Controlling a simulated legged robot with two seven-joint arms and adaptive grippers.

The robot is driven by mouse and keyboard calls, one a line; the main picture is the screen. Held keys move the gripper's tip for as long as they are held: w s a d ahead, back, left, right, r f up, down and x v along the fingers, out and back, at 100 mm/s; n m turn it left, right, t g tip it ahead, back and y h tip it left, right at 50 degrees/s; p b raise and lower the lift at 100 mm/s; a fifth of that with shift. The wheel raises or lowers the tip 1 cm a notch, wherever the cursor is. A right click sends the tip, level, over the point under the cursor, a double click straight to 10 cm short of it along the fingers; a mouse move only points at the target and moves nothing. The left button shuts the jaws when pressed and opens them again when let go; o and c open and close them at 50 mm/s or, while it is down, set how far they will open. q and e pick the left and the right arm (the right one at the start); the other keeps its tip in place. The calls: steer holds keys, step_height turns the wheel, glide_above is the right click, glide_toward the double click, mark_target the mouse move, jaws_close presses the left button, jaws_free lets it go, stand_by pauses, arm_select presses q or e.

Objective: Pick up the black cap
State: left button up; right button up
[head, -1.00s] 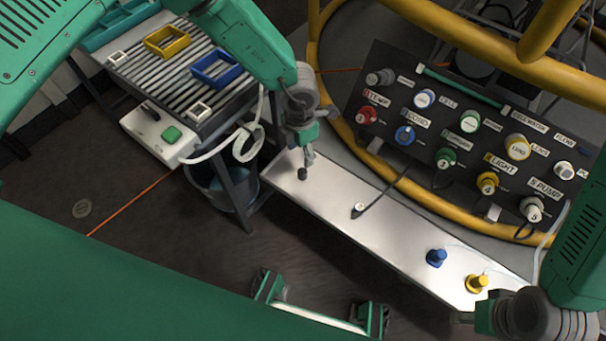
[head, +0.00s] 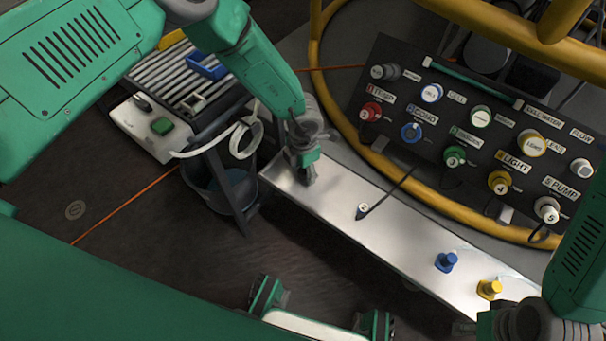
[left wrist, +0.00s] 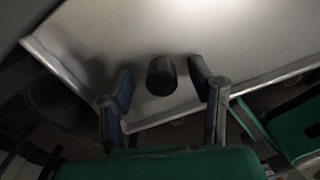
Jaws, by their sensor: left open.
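The black cap (left wrist: 161,76) is a short dark cylinder on the silver bench, seen in the left wrist view between the two fingers of my left gripper (left wrist: 162,82). The gripper is open, with a gap visible on each side of the cap. In the head view my left gripper (head: 308,173) is low over the left end of the bench (head: 405,235) and hides the cap. My right gripper (head: 468,327) is at the lower right, partly in view near the bench's right end. Its fingers are too unclear to tell their state.
A blue plug (head: 446,262), a yellow plug (head: 489,288) and a white-topped plug (head: 363,209) with a dark cable are on the bench. A black panel (head: 470,105) with coloured knobs stands behind a yellow rail (head: 405,188). A ribbed rack (head: 160,75) and a bucket (head: 232,190) are left.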

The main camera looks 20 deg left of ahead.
arm_select(q)
steer(key=shift+d, duration=0.1)
steer(key=c, duration=1)
steer(key=shift+o, duration=0.2)
steer(key=shift+r, duration=0.15)
step_height(320, 180, up, 10)
steer(key=p, duration=0.4)
